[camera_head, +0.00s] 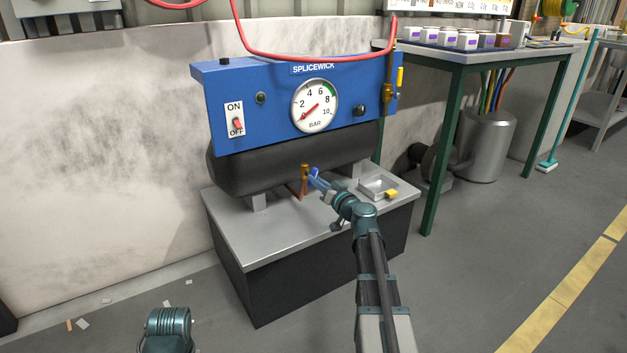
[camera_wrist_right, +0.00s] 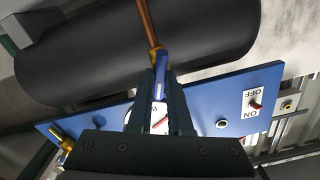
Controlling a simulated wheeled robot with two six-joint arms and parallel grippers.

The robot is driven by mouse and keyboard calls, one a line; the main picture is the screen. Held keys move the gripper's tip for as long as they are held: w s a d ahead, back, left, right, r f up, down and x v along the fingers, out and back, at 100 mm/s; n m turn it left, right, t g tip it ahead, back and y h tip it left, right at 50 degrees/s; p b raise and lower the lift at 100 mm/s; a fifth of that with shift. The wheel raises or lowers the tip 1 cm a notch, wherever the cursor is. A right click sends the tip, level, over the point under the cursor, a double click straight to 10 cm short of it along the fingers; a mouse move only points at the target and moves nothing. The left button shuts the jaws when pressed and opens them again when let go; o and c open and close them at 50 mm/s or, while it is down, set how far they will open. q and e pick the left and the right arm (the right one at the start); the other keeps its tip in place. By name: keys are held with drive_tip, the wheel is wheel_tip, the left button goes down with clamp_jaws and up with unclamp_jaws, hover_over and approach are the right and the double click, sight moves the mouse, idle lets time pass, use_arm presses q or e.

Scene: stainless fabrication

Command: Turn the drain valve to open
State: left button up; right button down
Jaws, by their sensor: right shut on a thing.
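The drain valve (camera_head: 305,170) is a small brass fitting below the front of the black tank (camera_head: 260,165), with a copper pipe running down from it. Its blue lever (camera_head: 314,174) points right, toward my right gripper (camera_head: 322,182). In the right wrist view, which is turned over, the brass valve body (camera_wrist_right: 155,52) and blue lever (camera_wrist_right: 162,76) show between my fingers. My right gripper (camera_wrist_right: 160,88) is shut on the blue lever. Part of my left arm shows at the bottom edge; its gripper is out of view.
The blue panel (camera_head: 275,125) carries a pressure gauge (camera_head: 315,105) with its needle near 0 and an ON/OFF switch (camera_head: 236,122). A small tray (camera_head: 378,186) and a yellow item (camera_head: 391,195) sit on the stand right of my gripper. A green-legged table (camera_head: 432,150) stands at right.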

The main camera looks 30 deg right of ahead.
idle(0.3)
drive_tip(key=n, duration=0.4)
drive_tip(key=c, duration=0.7)
unclamp_jaws()
drive_tip(key=shift+s, duration=0.15)
drive_tip(key=s, duration=0.6)
drive_tip(key=shift+s+d, duration=0.3)
drive_tip(key=shift+s, duration=0.05)
drive_tip(key=shift+a+n, duration=0.1)
drive_tip(key=shift+n, duration=0.2)
